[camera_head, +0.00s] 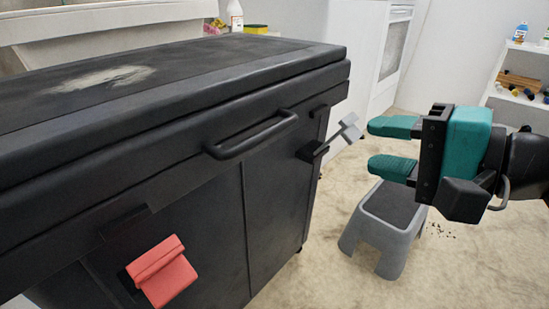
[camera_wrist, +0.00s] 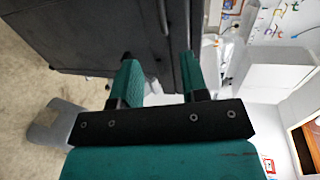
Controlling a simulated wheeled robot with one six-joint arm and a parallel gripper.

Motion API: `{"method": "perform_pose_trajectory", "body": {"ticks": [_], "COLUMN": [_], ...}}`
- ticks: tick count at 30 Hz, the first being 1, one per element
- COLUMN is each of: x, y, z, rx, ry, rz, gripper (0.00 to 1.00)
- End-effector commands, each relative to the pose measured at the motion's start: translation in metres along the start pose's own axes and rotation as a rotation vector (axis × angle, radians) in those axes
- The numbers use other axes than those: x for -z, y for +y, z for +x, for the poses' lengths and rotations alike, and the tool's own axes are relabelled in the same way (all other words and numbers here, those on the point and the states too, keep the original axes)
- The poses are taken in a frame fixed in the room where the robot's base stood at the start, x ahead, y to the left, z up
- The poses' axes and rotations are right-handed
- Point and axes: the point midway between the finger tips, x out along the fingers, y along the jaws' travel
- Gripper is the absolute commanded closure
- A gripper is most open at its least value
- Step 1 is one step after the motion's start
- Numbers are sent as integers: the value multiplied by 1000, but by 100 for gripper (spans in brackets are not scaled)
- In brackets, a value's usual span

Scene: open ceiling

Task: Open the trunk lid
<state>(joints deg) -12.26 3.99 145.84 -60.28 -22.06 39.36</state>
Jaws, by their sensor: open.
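The black trunk (camera_head: 205,185) fills the left of the head view, with its lid (camera_head: 200,62) shut on top. A black handle (camera_head: 252,137) sits on the front, just under the lid's rim. A red latch (camera_head: 161,271) is on the front at lower left, and a grey latch (camera_head: 343,134) sticks out near the right end. My gripper (camera_head: 392,146) is open and empty, to the right of the trunk and apart from it, its teal fingers pointing left toward the grey latch. In the wrist view the trunk (camera_wrist: 95,30) lies beyond the fingers (camera_wrist: 160,78).
A grey step stool (camera_head: 385,222) stands on the floor below my gripper. A white oven or cabinet (camera_head: 395,50) is behind. A white shelf (camera_head: 520,85) with small items stands at far right. A bottle (camera_head: 235,15) and sponge (camera_head: 256,29) are behind the trunk.

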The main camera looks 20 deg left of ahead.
Motion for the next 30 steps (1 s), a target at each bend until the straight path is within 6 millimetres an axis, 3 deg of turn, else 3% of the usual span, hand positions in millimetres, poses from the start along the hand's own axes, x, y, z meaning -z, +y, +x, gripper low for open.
{"method": "perform_pose_trajectory", "body": {"ticks": [23,30], "x": [0,-1], "y": [-6,-7], "z": [57,111], "rx": [1,4], "ry": [-1,-3], "rz": [14,6], "gripper": [59,59]}}
